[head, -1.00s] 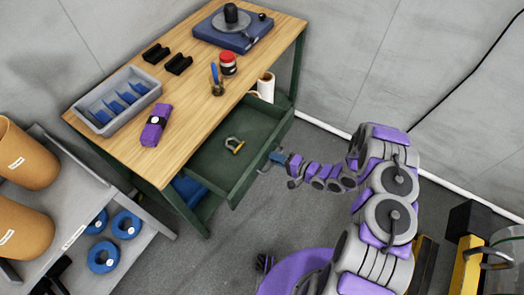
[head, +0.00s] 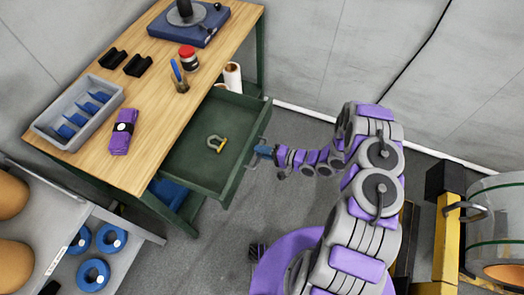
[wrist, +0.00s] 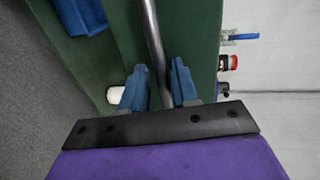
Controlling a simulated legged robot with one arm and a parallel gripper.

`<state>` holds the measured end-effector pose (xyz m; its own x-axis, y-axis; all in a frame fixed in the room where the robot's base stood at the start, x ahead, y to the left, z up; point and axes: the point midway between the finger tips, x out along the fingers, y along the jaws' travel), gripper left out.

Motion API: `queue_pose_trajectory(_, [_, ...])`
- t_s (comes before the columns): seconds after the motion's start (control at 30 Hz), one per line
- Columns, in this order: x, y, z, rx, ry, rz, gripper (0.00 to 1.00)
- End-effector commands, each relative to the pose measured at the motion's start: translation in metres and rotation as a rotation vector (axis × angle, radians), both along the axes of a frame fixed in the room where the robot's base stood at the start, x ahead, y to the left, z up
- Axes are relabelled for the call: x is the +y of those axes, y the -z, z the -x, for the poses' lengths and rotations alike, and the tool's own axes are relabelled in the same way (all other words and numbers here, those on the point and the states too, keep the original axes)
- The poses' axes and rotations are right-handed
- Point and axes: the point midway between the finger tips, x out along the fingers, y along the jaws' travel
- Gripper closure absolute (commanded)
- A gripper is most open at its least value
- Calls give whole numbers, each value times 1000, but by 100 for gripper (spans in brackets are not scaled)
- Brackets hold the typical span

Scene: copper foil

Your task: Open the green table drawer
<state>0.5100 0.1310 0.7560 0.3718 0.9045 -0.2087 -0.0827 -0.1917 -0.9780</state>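The green table drawer (head: 184,168) is pulled well out from under the wooden tabletop, and its inside shows. A grey shackle with a yellowish pin (head: 216,143) lies on the drawer floor. My gripper (head: 262,151) is at the metal handle on the drawer front in the head view. In the wrist view, the blue fingers of my gripper (wrist: 160,88) stand close on both sides of the handle bar (wrist: 152,35) and look shut on it. The exact contact between fingers and bar is partly hidden.
The wooden tabletop (head: 160,100) holds a grey bin, a purple packet, black blocks, a red-lidded jar and a blue device. A grey shelf (head: 90,215) with blue rings stands at lower left. A yellow frame (head: 445,240) stands at right. Floor beyond the drawer is clear.

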Motion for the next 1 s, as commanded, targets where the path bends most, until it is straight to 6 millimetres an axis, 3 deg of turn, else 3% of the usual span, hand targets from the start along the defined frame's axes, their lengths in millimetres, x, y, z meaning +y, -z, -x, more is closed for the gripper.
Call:
queue_pose_trajectory(0.3, [-1, -2, 0, -3, 2, -2, 71])
queue_pose_trajectory(0.47, [-12, -5, 3, -4, 4, -2, 71])
queue_pose_trajectory(1.0, [-96, -23, 37, -2, 6, -2, 71])
